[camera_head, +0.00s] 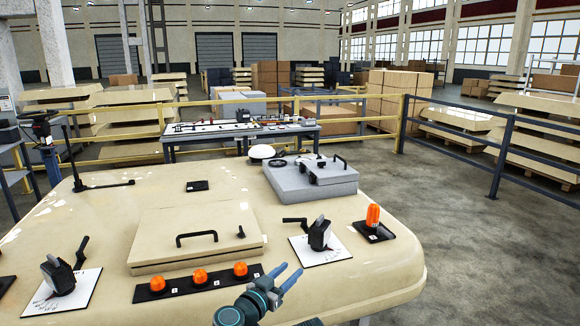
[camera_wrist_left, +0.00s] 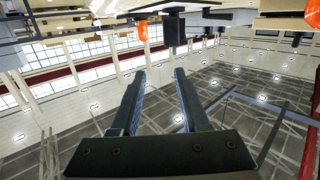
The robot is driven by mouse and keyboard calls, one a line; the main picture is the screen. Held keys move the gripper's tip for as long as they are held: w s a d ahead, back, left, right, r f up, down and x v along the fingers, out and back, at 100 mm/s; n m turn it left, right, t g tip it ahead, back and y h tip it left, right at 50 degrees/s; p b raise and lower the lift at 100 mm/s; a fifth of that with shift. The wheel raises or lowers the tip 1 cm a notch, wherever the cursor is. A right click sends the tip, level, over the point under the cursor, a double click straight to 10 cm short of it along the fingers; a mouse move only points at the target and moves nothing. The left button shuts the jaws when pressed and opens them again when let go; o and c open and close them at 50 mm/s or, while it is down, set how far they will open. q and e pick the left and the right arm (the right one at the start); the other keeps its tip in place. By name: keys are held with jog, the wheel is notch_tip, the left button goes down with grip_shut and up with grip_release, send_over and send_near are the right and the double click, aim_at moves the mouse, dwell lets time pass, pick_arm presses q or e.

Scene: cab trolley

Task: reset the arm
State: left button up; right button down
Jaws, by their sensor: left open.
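My left gripper (camera_head: 288,271) is in the lower middle of the head view, above the front part of the cream cab-roof panel (camera_head: 385,270). Its two blue-grey fingers are apart, with nothing between them. My right gripper is not in view.
Near the left gripper are a black strip with orange knobs (camera_head: 240,269), a black latch on a white plate (camera_head: 320,236) and an orange beacon (camera_head: 373,215). A lid with a handle (camera_head: 197,237) and a grey box (camera_head: 312,180) stand behind.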

pick_arm(q)
jog(key=s+a+f+g+y, duration=0.1)
jog(key=s+f+g, duration=0.25)
jog(key=f, duration=0.35)
jog(key=s+a+f+g+y, duration=0.1)
jog(key=s+a+f+g, duration=0.15)
jog(key=f+g, duration=0.35)
jog(key=s+a+f+n+g+y, duration=0.25)
jog(key=s+a+f+y, duration=0.2)
jog(key=a, duration=0.25)
jog(key=s+a+f+n+g+y, duration=0.2)
jog(key=s+a+f+n+y, duration=0.15)
jog(key=s+a, duration=0.2)
jog(key=s+d+r+m+p, duration=0.3)
jog(key=s+d+r+p, duration=0.1)
jog(key=d, duration=0.6)
jog(key=shift+s+d+r+g+y, duration=0.3)
jog(key=shift+s+r+g+y, duration=0.1)
jog(key=shift+s+r, duration=0.2)
jog(key=shift+a, duration=0.1)
